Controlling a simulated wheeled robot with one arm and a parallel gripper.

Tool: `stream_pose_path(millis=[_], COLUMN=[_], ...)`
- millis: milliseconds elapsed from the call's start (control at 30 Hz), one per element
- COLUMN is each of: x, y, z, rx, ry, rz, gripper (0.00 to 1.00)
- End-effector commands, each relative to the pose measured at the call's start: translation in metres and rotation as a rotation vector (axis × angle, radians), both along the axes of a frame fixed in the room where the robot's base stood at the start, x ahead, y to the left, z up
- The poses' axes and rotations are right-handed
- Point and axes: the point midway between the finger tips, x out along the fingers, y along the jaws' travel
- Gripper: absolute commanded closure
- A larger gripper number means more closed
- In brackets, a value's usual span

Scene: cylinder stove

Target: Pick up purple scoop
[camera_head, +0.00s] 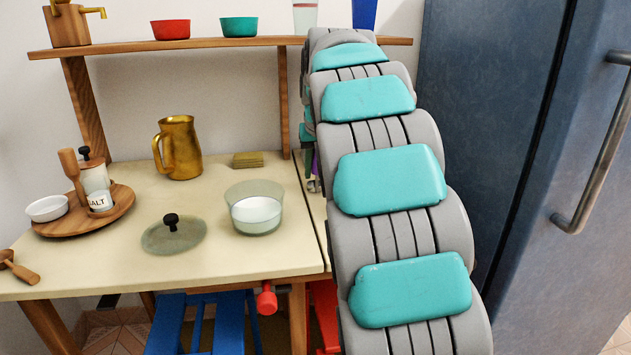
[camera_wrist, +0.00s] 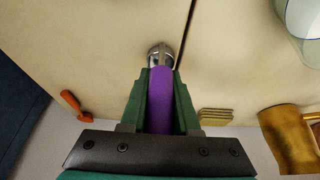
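The purple scoop (camera_wrist: 161,100) has a purple handle and a round metal head (camera_wrist: 160,55). In the wrist view its handle lies between the two green fingers of my gripper (camera_wrist: 162,82), which appear to touch it on both sides. The metal head sticks out beyond the fingertips over the pale tabletop, close to a dark seam. In the head view only a sliver of the purple scoop (camera_head: 316,165) shows left of my arm, near the table's right part. My arm hides most of my gripper there. I cannot tell whether the scoop touches the table.
Left of the arm are a glass bowl (camera_head: 257,215), a glass lid (camera_head: 174,234), a brass pitcher (camera_head: 178,148) and a round wooden tray (camera_head: 122,210). A shelf (camera_head: 170,44) is above, and a blue fridge (camera_head: 490,120) is to the right.

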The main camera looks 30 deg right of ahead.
Motion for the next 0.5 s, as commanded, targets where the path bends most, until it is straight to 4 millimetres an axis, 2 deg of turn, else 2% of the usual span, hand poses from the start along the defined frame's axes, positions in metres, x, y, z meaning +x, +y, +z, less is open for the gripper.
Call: stream_pose_path(millis=[33,200,500], x=[0.0,0.0001,0.0001], y=[0.0,0.0,0.0], z=[0.0,0.0001,0.0003], rx=[0.0,0.0,0.0], ry=[0.0,0.0,0.0], rz=[0.0,0.0,0.0], gripper=[0.8,0.99,1.0])
